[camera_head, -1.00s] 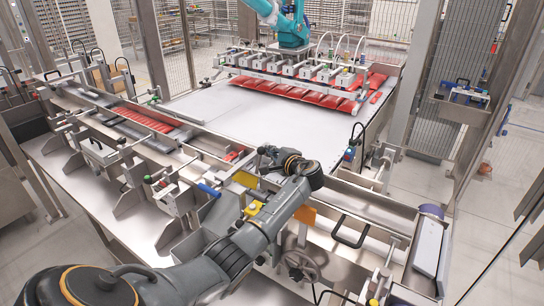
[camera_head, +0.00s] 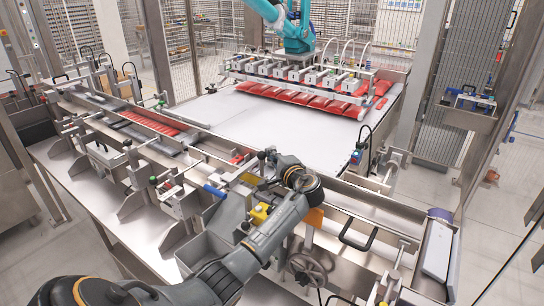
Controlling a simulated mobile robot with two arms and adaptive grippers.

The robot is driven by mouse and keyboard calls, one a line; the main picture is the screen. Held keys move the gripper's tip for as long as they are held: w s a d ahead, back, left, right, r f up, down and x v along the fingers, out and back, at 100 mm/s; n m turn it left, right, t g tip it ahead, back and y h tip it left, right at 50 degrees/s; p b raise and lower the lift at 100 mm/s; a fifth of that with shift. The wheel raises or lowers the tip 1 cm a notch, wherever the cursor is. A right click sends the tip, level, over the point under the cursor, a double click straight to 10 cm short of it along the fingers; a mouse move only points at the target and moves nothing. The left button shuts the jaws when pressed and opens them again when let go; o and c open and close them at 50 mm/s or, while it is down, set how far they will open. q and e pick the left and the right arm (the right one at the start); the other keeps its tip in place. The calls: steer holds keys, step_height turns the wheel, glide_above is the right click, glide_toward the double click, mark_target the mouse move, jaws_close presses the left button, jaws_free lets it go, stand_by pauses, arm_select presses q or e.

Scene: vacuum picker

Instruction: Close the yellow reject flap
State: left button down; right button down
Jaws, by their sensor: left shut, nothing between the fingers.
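A yellow panel (camera_head: 248,178) shows at the near edge of the white conveyor bed, partly hidden by my left gripper. An orange-yellow plate (camera_head: 313,218) hangs upright on the near side of the frame, right of my left forearm. I cannot tell for sure which of the two is the reject flap, or how far it is open. My left gripper (camera_head: 265,160) is shut and empty, just right of the yellow panel. I cannot tell whether it touches it. My right gripper is out of view.
A handwheel (camera_head: 308,267) and a black handle (camera_head: 357,233) sit on the near frame. A yellow box (camera_head: 260,214) shows beside my left forearm. Red packs (camera_head: 303,94) lie under the suction bar (camera_head: 290,74) at the back. The white bed (camera_head: 270,119) is mostly clear.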

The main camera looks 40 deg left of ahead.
arm_select(q)
steer(key=shift+s, duration=0.1)
steer(key=v, duration=1.2)
stand_by(0.4)
